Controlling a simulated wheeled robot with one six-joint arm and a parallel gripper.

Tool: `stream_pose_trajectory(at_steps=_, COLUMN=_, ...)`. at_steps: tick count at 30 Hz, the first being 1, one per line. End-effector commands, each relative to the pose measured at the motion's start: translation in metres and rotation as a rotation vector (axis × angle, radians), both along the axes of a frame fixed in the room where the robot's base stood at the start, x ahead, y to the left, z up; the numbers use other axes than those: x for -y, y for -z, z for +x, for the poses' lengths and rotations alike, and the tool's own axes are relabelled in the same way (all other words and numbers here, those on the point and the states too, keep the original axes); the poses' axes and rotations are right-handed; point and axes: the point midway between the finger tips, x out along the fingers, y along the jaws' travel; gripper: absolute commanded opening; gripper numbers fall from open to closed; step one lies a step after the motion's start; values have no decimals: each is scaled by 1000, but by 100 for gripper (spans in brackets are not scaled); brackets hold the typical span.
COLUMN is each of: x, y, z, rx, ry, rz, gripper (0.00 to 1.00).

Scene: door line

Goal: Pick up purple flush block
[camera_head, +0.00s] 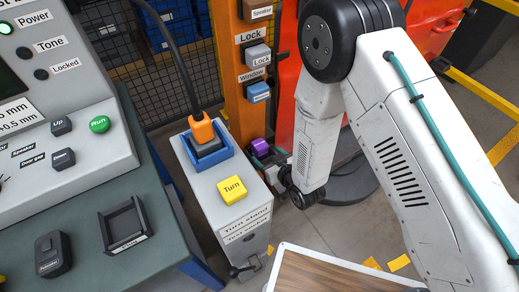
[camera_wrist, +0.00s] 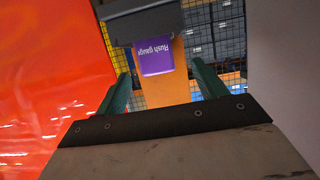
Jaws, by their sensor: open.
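The purple flush block (camera_head: 260,145) shows low beside the orange post, just left of my wrist. In the wrist view the purple block (camera_wrist: 155,57), lettered "Flush gauge" and seen upside down, sits against a dark grey holder (camera_wrist: 142,22) in front of the orange post. My gripper (camera_wrist: 162,70) is open, with one green finger to each side of the block and visible gaps between them. The block lies beyond or level with the fingertips; I cannot tell which. In the head view my gripper (camera_head: 268,157) is small and partly hidden by my wrist.
The orange post (camera_head: 233,95) carries Lock, Speaker and Window blocks. The Turn stand (camera_head: 222,193) with a yellow Turn block (camera_head: 233,188) is close on the left. A red-orange panel (camera_wrist: 50,70) is close on the wrist view's left. A wooden-topped tray (camera_head: 325,275) is in front.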

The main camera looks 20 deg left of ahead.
Motion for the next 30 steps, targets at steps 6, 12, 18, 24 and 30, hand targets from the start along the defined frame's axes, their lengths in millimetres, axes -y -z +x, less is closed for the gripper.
stream_pose_trajectory(at_steps=6, x=-18, y=7, z=18, rx=2, ry=1, rz=1, gripper=71)
stream_pose_trajectory(at_steps=12, x=-38, y=16, z=38, rx=0, ry=1, rz=0, gripper=71)
stream_pose_trajectory(at_steps=18, x=-46, y=20, z=46, rx=-1, ry=2, rz=-1, gripper=71)
stream_pose_trajectory(at_steps=24, x=-46, y=20, z=46, rx=-1, ry=2, rz=-1, gripper=63)
stream_pose_trajectory(at_steps=30, x=-46, y=20, z=46, rx=-1, ry=2, rz=-1, gripper=17)
